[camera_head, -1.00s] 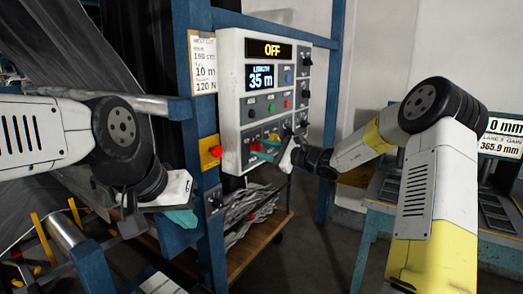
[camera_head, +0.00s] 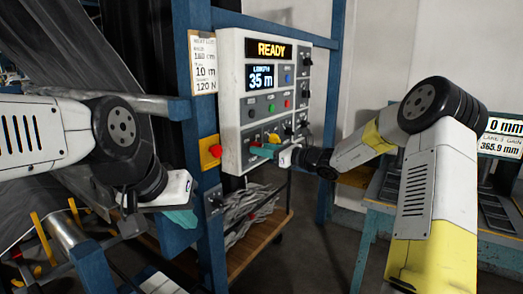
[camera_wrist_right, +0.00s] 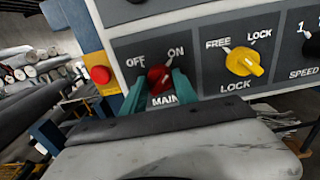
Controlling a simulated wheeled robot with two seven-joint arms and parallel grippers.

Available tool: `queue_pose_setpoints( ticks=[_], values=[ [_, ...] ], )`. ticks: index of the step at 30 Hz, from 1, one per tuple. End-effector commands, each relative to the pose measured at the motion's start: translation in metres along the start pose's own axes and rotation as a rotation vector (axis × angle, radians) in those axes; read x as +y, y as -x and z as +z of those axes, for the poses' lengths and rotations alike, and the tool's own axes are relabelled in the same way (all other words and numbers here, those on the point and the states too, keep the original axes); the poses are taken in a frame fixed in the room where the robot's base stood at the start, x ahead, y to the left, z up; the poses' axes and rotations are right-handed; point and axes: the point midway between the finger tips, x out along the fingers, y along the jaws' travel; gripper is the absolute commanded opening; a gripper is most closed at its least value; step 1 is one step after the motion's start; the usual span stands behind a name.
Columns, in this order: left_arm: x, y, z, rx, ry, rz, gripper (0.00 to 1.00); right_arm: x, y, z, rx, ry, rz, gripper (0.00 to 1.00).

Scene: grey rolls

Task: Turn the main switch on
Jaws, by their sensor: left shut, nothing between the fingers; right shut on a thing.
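The control panel (camera_head: 232,110) is a white box on a blue post, and its top display (camera_head: 268,49) reads READY. The red main switch (camera_wrist_right: 158,77) shows in the right wrist view, with OFF at its upper left, ON at its upper right and MAIN below. My right gripper (camera_wrist_right: 159,86) is shut on this knob, one teal finger on each side; it also shows in the head view (camera_head: 262,150) at the panel's lower part. The knob's exact angle is hard to read. My left gripper (camera_head: 182,217) is shut and empty, away from the panel.
A yellow LOCK knob (camera_wrist_right: 243,62) sits close to the right of the main switch. A red stop button (camera_head: 214,151) on a yellow plate is left of the panel. A blue table (camera_head: 372,208) stands at the right.

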Motion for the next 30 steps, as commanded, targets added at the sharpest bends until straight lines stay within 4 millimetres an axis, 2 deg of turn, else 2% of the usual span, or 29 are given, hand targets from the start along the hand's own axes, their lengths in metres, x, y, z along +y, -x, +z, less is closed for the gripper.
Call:
queue_pose_setpoints(
  ticks=[15,16,19,30],
  values=[
    [0.0000,0.0000,0.0000,0.000,0.000,0.000,0.00,-0.0006,0.0007,-0.0012,0.002,-0.022,-0.002,0.00],
    [0.0000,0.0000,0.0000,0.000,0.000,0.000,0.00,-0.0006,0.0007,-0.0012,0.002,-0.022,-0.002,0.37],
    [0.0000,0.0000,0.0000,0.000,0.000,0.000,0.00,-0.0005,0.0006,-0.0010,0.002,-0.022,-0.001,0.56],
    [0.0000,0.0000,0.0000,0.000,0.000,0.000,0.00,-0.0005,0.0038,-0.0004,0.001,-0.020,-0.001,0.56]
  ],
)
